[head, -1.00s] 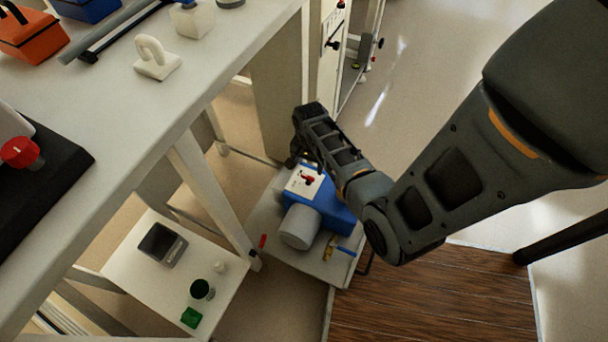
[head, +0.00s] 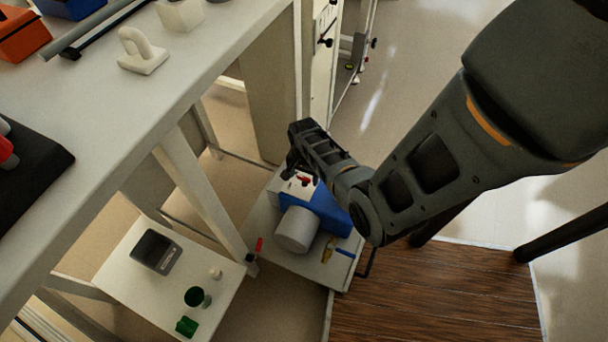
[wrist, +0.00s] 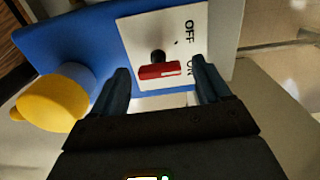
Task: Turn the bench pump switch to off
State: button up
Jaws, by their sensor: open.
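The bench pump (head: 325,212), blue with a grey cylinder, sits on a low shelf. Its white switch plate (wrist: 185,45) reads OFF at the top and ON lower down in the wrist view. The switch (wrist: 160,71) has a red handle lying crosswise below a black knob, with its right end near ON. My gripper (wrist: 161,68) is open, with one finger on each side of the red handle; I cannot tell whether either touches it. In the head view my gripper (head: 294,168) is over the plate and partly hides it.
A white bench (head: 110,110) stands to the left, with its leg (head: 205,190) close to the pump shelf (head: 315,270). A lower shelf (head: 130,275) holds a dark device (head: 157,251) and green items. A yellow rounded part (wrist: 60,95) lies beside the left finger.

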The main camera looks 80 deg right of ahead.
jog(key=c, duration=1)
jog(key=shift+c, duration=0.2)
jog(key=shift+a+n+p, duration=0.1)
jog(key=shift+n+p, duration=0.55)
jog(key=shift+n, duration=2.45)
jog(key=o, duration=1)
jog(key=shift+o, duration=0.2)
